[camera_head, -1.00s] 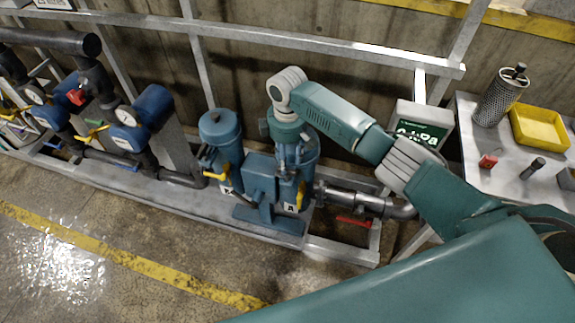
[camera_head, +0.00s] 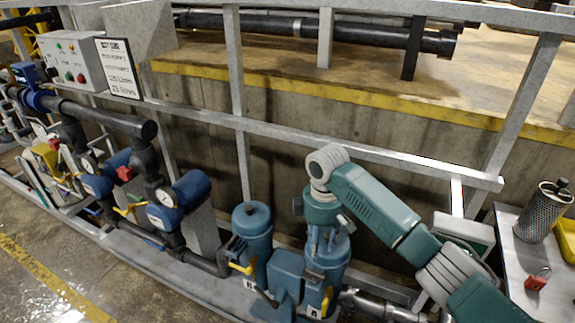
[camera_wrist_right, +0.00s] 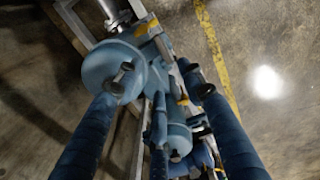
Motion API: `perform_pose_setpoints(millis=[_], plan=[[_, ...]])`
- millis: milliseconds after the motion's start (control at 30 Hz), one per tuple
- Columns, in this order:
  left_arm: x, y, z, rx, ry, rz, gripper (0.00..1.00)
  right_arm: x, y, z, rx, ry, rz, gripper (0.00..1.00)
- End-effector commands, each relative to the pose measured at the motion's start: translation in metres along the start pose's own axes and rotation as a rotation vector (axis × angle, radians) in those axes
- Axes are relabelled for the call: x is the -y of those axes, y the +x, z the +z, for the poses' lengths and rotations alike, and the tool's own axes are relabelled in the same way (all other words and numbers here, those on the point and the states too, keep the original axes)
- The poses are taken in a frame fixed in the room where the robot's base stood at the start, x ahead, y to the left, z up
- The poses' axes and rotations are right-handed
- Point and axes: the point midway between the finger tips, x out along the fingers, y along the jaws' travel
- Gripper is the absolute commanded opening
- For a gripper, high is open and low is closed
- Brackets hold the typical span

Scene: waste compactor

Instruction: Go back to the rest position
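My right arm comes in from the lower right in the head view and bends down at the wrist. My right gripper (camera_head: 322,240) points down in front of the right-hand blue canister (camera_head: 330,262), which is partly hidden behind it. In the right wrist view the fingers of my right gripper (camera_wrist_right: 165,80) are spread wide with nothing held between them. Blue canisters and pipework (camera_wrist_right: 110,68) lie below and beyond the fingers; I cannot tell the gap. My left gripper is not in view.
The left-hand blue canister (camera_head: 252,235) stands beside the right one. Grey rails (camera_head: 330,147) run behind them. Blue gauges and valves (camera_head: 178,200) line the left. At right, a table (camera_head: 515,265) holds a perforated cylinder (camera_head: 541,212), a red padlock (camera_head: 537,280) and a yellow tray (camera_head: 567,238).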

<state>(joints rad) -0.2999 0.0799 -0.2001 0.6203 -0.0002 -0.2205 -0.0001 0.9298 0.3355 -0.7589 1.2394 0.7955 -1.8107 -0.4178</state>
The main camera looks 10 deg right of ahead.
Motion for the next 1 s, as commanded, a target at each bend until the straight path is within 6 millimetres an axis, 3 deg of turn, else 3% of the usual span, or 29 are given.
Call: perform_pose_setpoints(millis=[167,333,467,600,700,1000], plan=[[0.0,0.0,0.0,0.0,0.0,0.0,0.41,0.022,0.021,-0.003,-0.017,-0.005,-0.011,0.39],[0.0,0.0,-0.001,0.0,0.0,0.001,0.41,0.089,0.07,-0.003,-0.096,0.026,-0.032,0.39],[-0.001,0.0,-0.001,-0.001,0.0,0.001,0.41,0.141,0.096,0.008,-0.177,0.113,-0.038,0.39],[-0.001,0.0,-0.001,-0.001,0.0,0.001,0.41,0.185,0.109,0.036,-0.249,0.255,-0.031,0.39],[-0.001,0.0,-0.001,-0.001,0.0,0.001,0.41,0.206,0.11,0.065,-0.281,0.374,-0.014,0.39],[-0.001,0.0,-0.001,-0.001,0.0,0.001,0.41,0.23,0.098,0.136,-0.301,0.611,0.062,0.39]])
